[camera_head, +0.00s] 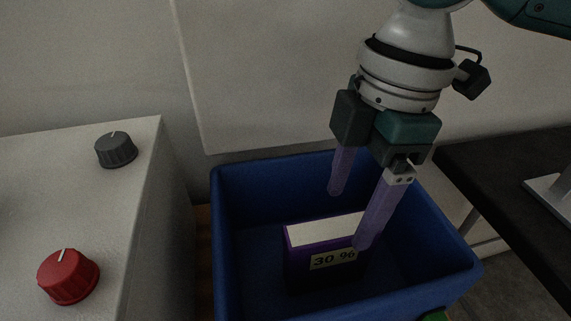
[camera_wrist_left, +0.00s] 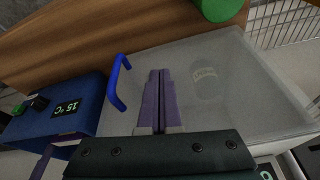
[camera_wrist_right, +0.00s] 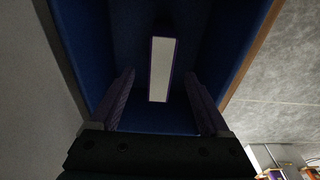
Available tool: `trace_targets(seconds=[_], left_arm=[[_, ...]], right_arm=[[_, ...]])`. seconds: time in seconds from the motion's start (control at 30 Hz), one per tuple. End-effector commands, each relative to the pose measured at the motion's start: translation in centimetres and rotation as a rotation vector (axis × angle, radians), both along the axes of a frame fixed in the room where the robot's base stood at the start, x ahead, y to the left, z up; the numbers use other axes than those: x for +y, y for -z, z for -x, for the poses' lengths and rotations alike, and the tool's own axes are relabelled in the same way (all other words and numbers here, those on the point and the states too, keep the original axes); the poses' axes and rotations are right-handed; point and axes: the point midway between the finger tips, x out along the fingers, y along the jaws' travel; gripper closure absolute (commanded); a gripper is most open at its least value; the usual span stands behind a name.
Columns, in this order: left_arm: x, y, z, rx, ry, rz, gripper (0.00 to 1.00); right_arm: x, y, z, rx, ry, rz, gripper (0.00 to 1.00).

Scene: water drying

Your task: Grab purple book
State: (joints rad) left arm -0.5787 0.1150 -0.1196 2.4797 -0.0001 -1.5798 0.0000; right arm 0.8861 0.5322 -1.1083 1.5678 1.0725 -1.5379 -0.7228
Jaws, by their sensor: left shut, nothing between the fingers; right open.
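The purple book (camera_head: 300,262) stands upright in the blue bin (camera_head: 224,250), with its white page edge on top and a label reading "30 96" on its side. My right gripper (camera_head: 348,220) is open and empty above the bin, its purple fingers pointing down, one overlapping the book's right end in the head view. In the right wrist view the book (camera_wrist_right: 161,70) shows as a white strip with purple edges, between and beyond the open fingers (camera_wrist_right: 163,95). My left gripper (camera_wrist_left: 158,75) is shut and empty in the left wrist view; it is outside the head view.
A white box with a grey knob (camera_head: 116,150) and a red knob (camera_head: 69,276) stands left of the bin. A dark surface (camera_head: 515,175) lies to the right. In the left wrist view, a blue handle (camera_wrist_left: 118,82), a blue box reading "15 °C" (camera_wrist_left: 62,108) and a green object (camera_wrist_left: 217,8) show.

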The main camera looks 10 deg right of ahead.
Motion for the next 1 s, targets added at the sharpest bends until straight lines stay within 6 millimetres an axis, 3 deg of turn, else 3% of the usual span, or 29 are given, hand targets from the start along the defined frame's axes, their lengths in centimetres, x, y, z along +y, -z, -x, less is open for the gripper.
trace_targets(seconds=[0.1, 0.37, 0.6, 0.93, 1.0], left_arm=[[0.0, 0.6, 0.0, 0.000, 0.000, 0.001, 1.00], [0.0, 1.3, 0.1, 0.001, 0.001, 0.000, 1.00], [0.1, 2.6, 0.1, 0.002, 0.003, -0.003, 1.00], [0.2, 2.7, 0.1, 0.002, 0.007, -0.009, 1.00], [0.2, 2.7, 0.1, 0.002, 0.007, -0.009, 1.00]], right_arm=[[0.3, 2.1, 0.1, 0.004, -0.002, 0.000, 0.20], [0.8, 4.7, 0.1, 0.001, -0.001, -0.001, 0.20], [1.6, 8.4, 0.0, 0.002, -0.001, 0.000, 0.20], [1.7, 9.0, 0.0, 0.000, -0.002, 0.000, 0.20], [1.7, 9.0, 0.0, 0.000, -0.002, 0.000, 0.27]])
